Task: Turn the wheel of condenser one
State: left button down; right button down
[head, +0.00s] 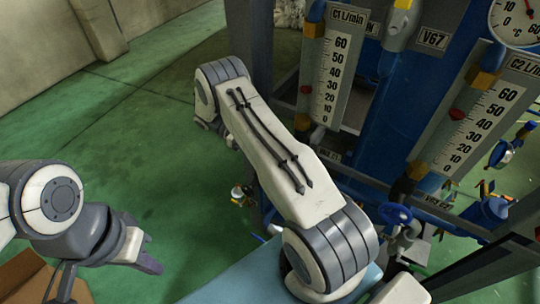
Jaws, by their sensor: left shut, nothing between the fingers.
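The flow scale marked C1 L/min (330,72) stands upright at the upper middle, with a small label plate (329,155) below it. The area under that plate is covered by my arm link, and no wheel shows there. A blue handwheel (395,213) shows right of my arm, below the C2 L/min scale (474,122); I cannot tell which condenser it serves. My left gripper (149,251) is at the lower left, shut and empty, over the floor and far from the scales and wheels. My right gripper is not in view.
Blue frame posts (385,115) and pipes fill the right side. A brown box (25,280) is at the lower left. Green floor (130,130) on the left is clear.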

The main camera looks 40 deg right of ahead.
pick_arm(q)
jog(key=shift+f, duration=0.15)
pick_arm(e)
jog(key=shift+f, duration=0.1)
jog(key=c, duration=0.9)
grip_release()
